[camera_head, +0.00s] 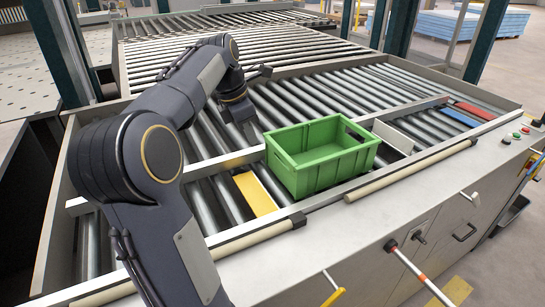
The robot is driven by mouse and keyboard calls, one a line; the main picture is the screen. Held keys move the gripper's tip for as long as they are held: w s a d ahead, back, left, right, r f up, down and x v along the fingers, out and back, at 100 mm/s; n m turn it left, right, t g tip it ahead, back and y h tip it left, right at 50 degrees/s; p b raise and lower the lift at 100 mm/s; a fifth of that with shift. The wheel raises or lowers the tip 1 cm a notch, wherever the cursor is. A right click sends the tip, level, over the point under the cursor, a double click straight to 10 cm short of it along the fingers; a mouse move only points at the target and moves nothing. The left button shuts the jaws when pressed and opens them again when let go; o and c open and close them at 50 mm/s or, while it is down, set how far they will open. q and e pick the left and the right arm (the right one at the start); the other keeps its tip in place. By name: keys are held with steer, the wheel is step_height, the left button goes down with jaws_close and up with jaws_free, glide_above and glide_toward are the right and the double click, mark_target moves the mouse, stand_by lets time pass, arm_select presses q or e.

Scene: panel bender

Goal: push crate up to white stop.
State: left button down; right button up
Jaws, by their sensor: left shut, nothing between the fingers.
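The green crate (318,172) stands upright and looks empty on the roller lane nearest the front edge. The white stop (393,136) is a plate just to the right of the crate. The crate's right end overlaps part of it in the picture, so I cannot tell if they touch. My left gripper (244,120) is shut and empty, pointing down over the rollers behind and to the left of the crate, apart from it. Its fingertips are small and dark. My right gripper is out of view.
A yellow plate (255,194) lies left of the crate. A blue plate (460,117) and a red plate (474,111) lie further right. A metal rail (222,163) runs behind the crate's lane. Beige bars (412,170) line the front edge.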

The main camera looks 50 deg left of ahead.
arm_select(q)
steer(key=w+d+f, duration=0.1)
steer(key=w+f, duration=0.5)
steer(key=f, duration=0.3)
steer(key=shift+w+f+n, duration=0.25)
steer(key=shift+w+n, duration=0.05)
steer(key=shift+n, duration=0.1)
steer(key=shift+d, duration=0.1)
